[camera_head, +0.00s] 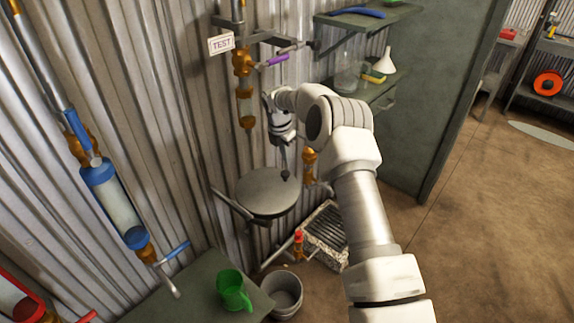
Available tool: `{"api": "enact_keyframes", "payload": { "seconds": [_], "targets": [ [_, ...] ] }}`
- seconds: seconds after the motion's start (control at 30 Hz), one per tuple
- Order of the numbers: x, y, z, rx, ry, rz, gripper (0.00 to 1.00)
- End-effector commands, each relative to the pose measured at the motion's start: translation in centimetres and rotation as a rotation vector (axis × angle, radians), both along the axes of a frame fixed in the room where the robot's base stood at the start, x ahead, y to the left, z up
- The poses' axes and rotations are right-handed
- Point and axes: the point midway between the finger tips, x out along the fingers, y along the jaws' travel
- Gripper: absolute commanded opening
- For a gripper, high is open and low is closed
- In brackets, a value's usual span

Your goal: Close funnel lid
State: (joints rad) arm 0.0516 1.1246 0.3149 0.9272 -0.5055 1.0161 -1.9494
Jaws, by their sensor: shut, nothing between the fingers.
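A round grey disc (262,192), which looks like the funnel lid, lies roughly level by the corrugated wall. The funnel body under it is hidden, so I cannot tell whether the lid is fully seated. My gripper (285,177) points down with its fingers shut and empty. Its tips are over the right part of the disc. I cannot tell whether they touch it.
Brass valve and glass pipe (243,85) hang above the disc beside a "TEST" sign (221,44). A brass fitting (309,165) stands right of it. Below are a green jug (234,290), a grey bucket (284,299) and a drain grate (326,232). Shelves stand at upper right.

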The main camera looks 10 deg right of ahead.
Motion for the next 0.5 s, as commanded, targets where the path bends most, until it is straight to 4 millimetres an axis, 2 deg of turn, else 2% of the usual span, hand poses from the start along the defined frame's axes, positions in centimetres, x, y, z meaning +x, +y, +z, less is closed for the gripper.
{"api": "enact_keyframes", "payload": {
  "seconds": [0.03,0.1,0.3,0.5],
  "targets": [
    [-0.1,0.2,1.5,0.0,-0.005,0.001,0.0],
    [-0.4,0.4,3.2,0.001,-0.006,0.0,0.0],
    [-1.1,1.1,7.7,0.001,-0.008,0.001,0.0],
    [-1.6,1.5,10.5,0.003,-0.007,0.001,0.0]
  ]
}}
